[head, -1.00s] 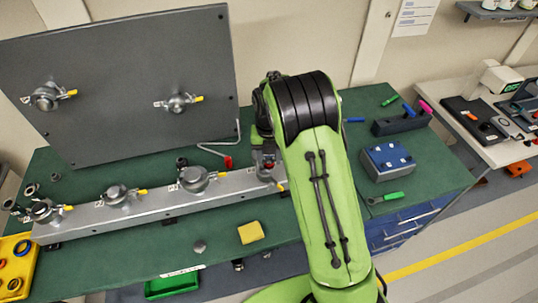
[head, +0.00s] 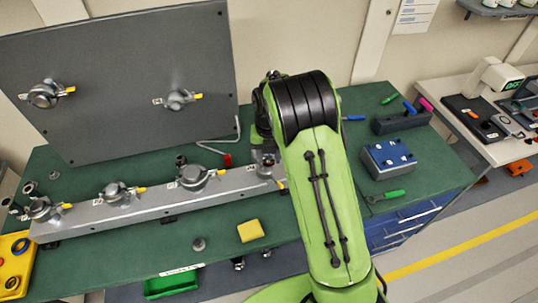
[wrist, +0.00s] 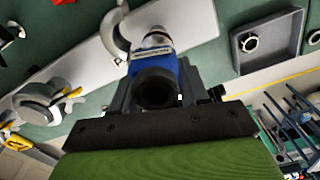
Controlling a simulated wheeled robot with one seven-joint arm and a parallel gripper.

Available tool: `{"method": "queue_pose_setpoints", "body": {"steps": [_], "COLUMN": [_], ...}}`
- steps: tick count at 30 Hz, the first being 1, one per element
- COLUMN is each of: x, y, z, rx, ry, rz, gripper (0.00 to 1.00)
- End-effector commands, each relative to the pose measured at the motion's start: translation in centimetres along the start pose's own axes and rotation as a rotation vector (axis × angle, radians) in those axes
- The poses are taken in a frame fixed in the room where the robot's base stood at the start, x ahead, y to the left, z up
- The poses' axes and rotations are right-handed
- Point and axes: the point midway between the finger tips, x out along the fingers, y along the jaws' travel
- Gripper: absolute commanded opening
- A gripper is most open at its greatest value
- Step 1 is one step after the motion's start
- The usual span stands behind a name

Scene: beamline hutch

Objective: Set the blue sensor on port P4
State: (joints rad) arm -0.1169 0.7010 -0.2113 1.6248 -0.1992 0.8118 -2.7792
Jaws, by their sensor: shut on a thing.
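My gripper (wrist: 150,98) is shut on the blue sensor (wrist: 168,72), seen nearly end-on with its dark round end towards the wrist camera. The sensor's far metal end lies over the right part of the grey rail (wrist: 75,58), beside an open clamp (wrist: 116,36). I cannot tell whether it touches the port there. In the head view, my gripper (head: 264,160) is at the rail's right end, and my arm hides most of that port and the sensor. No port label is legible.
The rail (head: 150,205) carries other clamped fittings with yellow handles, the nearest one (head: 193,177) just left of my gripper. An upright grey panel (head: 120,70) stands behind. A yellow block (head: 250,231) lies in front. A blue box (head: 389,158) stands to the right.

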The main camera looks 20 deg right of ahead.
Motion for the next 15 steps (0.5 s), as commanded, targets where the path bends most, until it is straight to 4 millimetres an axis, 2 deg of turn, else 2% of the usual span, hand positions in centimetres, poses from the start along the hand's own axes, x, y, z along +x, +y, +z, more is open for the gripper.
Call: {"method": "queue_pose_setpoints", "body": {"steps": [4,5,10,15], "x": [0.19,0.20,0.25,0.28], "y": [-0.07,-0.07,0.04,0.22], "z": [-0.15,-0.15,-0.21,-0.25], "rx": [0.000,0.000,-0.002,-0.007], "ry": [0.006,0.007,0.008,0.009], "rz": [-0.003,-0.003,-0.001,0.001], "gripper": [0.08,0.47,0.73,0.74]}}
